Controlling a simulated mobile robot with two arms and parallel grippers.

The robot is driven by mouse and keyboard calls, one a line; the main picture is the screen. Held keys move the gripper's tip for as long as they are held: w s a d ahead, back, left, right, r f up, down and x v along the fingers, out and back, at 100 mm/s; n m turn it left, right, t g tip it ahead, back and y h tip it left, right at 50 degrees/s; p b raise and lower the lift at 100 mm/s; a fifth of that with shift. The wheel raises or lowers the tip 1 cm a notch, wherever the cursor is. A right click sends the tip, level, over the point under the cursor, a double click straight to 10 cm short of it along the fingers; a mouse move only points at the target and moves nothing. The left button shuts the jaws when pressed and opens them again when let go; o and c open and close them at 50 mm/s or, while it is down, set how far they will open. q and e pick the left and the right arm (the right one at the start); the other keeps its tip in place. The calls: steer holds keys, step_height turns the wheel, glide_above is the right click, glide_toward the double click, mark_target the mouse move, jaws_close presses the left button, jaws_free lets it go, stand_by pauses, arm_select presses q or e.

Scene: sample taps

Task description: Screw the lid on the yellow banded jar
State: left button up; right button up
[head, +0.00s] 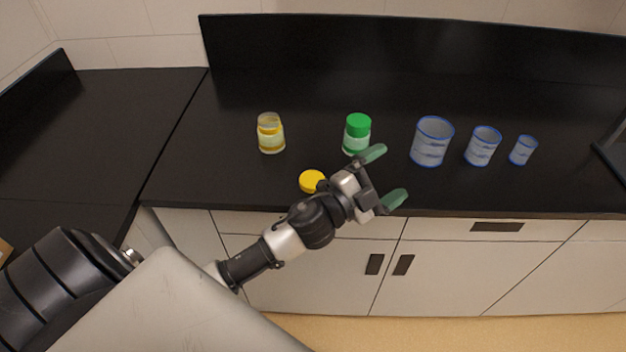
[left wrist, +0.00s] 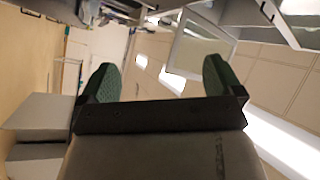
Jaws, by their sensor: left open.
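The yellow banded jar (head: 271,135) stands upright and without a lid on the black counter, left of centre in the head view. A yellow lid (head: 312,181) lies on the counter near the front edge, to the right of and nearer than the jar. My left gripper (head: 384,176) is open and empty, to the right of the lid, over the counter's front edge. My right gripper is not in view.
A jar with a green lid (head: 357,134) stands behind my gripper. Several blue-rimmed beakers, the largest one (head: 432,141) nearest that jar, stand to the right. White cabinets (head: 480,262) are below the counter (head: 180,170). The counter left of the jar is clear.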

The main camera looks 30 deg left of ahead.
arm_select(q)
steer(key=d+r+m+g+h, duration=0.35)
steer(key=m+g+h, duration=0.3)
steer(key=m, duration=0.35)
steer(key=m+g+y, duration=0.8)
steer(key=g+y, duration=0.4)
steer(key=y, duration=0.4)
glide_above(310, 182)
step_height(310, 182, down, 5)
steer(key=shift+a+r, duration=0.1)
steer(key=shift+r, duration=0.05)
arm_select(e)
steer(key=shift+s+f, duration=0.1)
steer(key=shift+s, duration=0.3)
arm_select(q)
steer(key=shift+f+p, duration=0.4)
steer(key=shift+f, duration=2.45)
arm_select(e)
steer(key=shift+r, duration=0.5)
